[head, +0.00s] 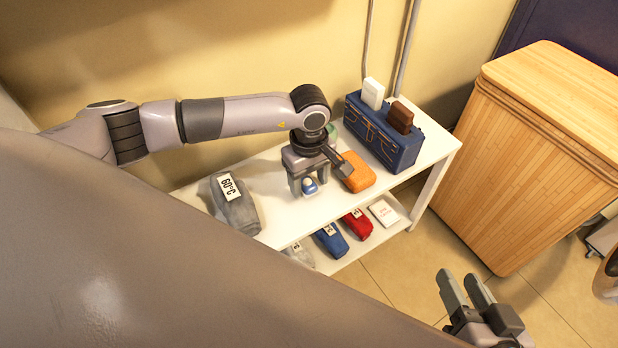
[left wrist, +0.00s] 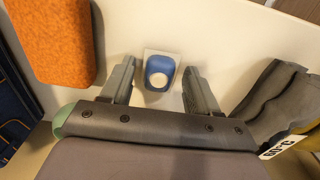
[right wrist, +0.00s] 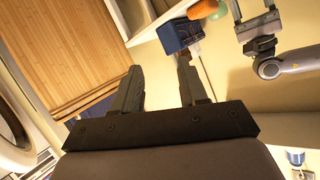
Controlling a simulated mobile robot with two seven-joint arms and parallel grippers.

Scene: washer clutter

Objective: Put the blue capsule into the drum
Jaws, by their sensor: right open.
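The blue capsule (left wrist: 160,72), with a pale round top, sits on a small white base on the white shelf in the left wrist view. It also shows in the head view (head: 310,186), partly hidden by my left gripper (head: 306,180). That gripper is open, its fingers on either side of the capsule and apart from it. My right gripper (head: 461,284) is open and empty over the floor at the lower right. A round washer rim (right wrist: 10,128) shows at the left of the right wrist view; the drum's inside is not clearly seen.
Close to my left gripper are an orange sponge-like block (head: 357,172) and a grey 60°C bag (head: 236,205). A blue box (head: 385,135) stands at the shelf's right end. A wooden hamper (head: 545,150) stands to the right. Several packets lie on the lower shelf.

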